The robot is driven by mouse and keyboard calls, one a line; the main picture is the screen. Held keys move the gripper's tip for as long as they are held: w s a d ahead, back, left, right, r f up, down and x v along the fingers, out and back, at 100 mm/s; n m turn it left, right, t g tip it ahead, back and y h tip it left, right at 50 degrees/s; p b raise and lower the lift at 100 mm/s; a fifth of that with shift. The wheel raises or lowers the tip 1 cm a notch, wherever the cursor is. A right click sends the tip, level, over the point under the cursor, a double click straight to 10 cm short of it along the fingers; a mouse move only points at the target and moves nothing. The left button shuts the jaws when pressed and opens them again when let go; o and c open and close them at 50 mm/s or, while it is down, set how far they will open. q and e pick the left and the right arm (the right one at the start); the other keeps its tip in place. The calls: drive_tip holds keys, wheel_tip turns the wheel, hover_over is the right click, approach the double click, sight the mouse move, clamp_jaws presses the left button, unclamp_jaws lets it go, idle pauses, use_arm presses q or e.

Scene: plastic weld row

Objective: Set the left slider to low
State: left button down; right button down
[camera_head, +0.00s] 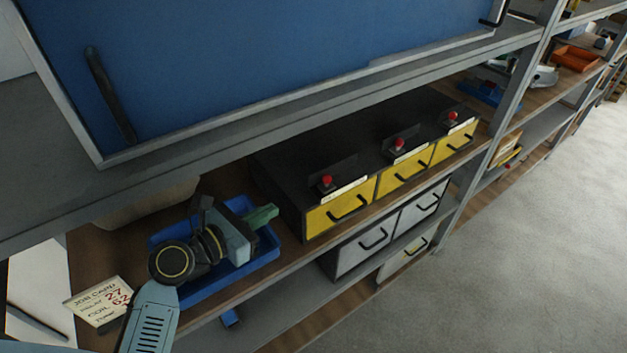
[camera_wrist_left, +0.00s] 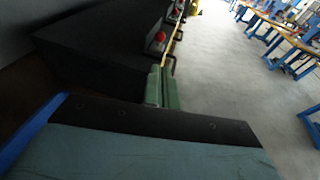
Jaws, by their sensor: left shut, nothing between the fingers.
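A dark cabinet (camera_head: 283,165) on the wooden shelf carries a row of red-topped sliders above yellow drawers. The left slider (camera_head: 326,182) stands over the nearest yellow drawer (camera_head: 340,207); its label is too small to read. A red knob (camera_wrist_left: 160,37) also shows beyond my fingertips in the left wrist view, with another farther back. The middle slider (camera_head: 398,145) and right slider (camera_head: 452,117) stand farther along. My left gripper (camera_head: 264,216) has green fingers, shut and empty, left of the cabinet and apart from the left slider. My right gripper is not in view.
A blue tray (camera_head: 228,284) lies below my left gripper. A large blue panel (camera_head: 260,55) and metal shelf edge overhang the cabinet. Grey drawers (camera_head: 368,245) sit below; the floor at right is clear.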

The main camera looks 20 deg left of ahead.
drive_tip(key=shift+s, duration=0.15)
use_arm(q)
approach(323, 181)
drive_tip(key=x, duration=0.7)
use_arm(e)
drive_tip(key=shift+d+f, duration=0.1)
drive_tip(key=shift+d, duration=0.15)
